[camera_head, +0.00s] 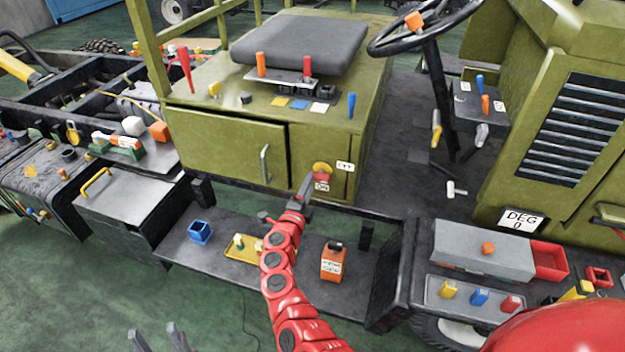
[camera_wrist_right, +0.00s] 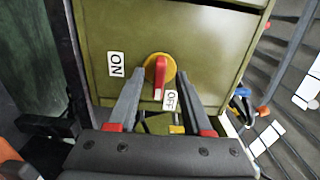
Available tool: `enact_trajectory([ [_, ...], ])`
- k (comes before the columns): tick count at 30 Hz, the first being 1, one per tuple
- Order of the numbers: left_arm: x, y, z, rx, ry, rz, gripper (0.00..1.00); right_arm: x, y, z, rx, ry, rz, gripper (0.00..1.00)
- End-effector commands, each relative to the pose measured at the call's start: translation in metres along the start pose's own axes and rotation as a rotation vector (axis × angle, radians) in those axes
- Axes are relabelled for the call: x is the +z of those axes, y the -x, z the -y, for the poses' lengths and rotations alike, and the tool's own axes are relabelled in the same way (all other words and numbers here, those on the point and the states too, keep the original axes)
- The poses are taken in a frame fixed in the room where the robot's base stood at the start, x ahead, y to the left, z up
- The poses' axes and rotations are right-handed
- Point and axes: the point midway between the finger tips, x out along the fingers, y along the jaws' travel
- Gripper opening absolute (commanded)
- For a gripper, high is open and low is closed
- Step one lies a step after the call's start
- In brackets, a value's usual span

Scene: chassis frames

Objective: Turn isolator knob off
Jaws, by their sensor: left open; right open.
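The isolator knob is a yellow disc with a red handle (camera_wrist_right: 160,75) on the green cabinet front; it also shows in the head view (camera_head: 321,169). In the right wrist view the handle's white-tipped end points down, close to the OFF label (camera_wrist_right: 170,98). The ON label (camera_wrist_right: 116,64) is to the left. My right gripper (camera_wrist_right: 160,82) is open, one finger on each side of the knob, with gaps to the handle. In the head view my right gripper (camera_head: 287,203) is in front of the cabinet, left of and below the knob. My left gripper (camera_head: 155,339) is open and empty at the bottom left.
Below the cabinet a dark shelf holds a blue cup (camera_head: 200,232), a yellow tray (camera_head: 236,255) and an orange device (camera_head: 333,262). The cabinet door handle (camera_head: 265,163) sticks out left of the knob. A steering wheel (camera_head: 425,22) stands at the upper right.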

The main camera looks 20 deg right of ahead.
Motion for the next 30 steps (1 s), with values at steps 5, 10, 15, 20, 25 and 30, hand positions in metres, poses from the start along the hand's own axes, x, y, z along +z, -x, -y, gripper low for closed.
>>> enact_trajectory([
  [5,0.001,0.007,0.000,0.000,0.000,0.000,0.53,-0.001,0.040,-0.005,0.006,-0.003,-0.002,0.50],
  [10,0.002,0.014,-0.001,0.000,0.000,0.000,0.53,0.000,0.082,-0.005,0.005,0.000,0.002,0.50],
  [15,0.003,0.019,-0.001,0.000,0.000,0.000,0.53,0.000,0.113,-0.003,0.003,0.001,0.002,0.50],
  [20,0.003,0.021,-0.001,0.000,0.000,0.000,0.53,-0.001,0.126,0.000,-0.001,0.001,-0.001,0.50],
  [25,0.003,0.021,-0.001,0.000,0.000,0.000,0.53,-0.001,0.129,0.001,-0.001,0.001,-0.002,0.50],
  [30,0.004,0.020,-0.001,0.000,0.000,0.000,0.53,-0.001,0.129,0.000,-0.001,0.001,-0.002,0.50],
])
